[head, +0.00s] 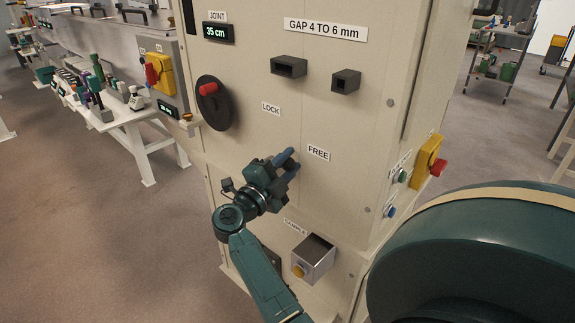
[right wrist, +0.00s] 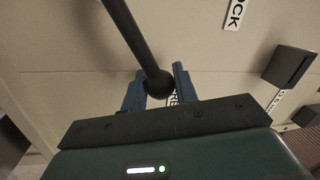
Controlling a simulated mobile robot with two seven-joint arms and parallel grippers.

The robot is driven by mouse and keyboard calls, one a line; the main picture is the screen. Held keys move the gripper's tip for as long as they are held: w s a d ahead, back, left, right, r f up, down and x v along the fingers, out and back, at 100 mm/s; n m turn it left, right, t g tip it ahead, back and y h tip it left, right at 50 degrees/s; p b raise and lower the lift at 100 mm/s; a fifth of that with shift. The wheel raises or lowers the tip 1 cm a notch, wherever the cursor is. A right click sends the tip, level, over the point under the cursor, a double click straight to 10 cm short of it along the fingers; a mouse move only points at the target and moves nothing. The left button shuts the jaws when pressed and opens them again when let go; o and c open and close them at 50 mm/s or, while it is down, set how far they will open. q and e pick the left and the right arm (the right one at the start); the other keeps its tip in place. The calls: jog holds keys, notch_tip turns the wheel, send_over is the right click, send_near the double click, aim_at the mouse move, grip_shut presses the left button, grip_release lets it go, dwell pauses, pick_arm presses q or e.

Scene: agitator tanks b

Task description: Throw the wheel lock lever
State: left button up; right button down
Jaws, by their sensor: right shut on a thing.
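My right gripper (head: 287,163) is at the cream cabinet front, just left of the FREE label (head: 318,153) and below the LOCK label (head: 271,108). In the right wrist view the lock lever (right wrist: 135,42) is a dark rod with a round ball knob at its end. The two blue fingers of my right gripper (right wrist: 155,88) stand on either side of the knob and are shut on it. The FREE label is partly hidden behind the fingers there. In the head view I cannot make out the lever behind the gripper. My left gripper is not in view.
A black handwheel (head: 217,112) with a red knob is on the cabinet's left. Two dark boxes (head: 289,67) stick out above. A sample box (head: 314,258) juts out below. A yellow stop box (head: 429,156) is on the right side face. Open floor lies left.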

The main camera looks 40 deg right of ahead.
jog(key=shift+f, duration=0.1)
jog(key=c, duration=1.1)
grip_release()
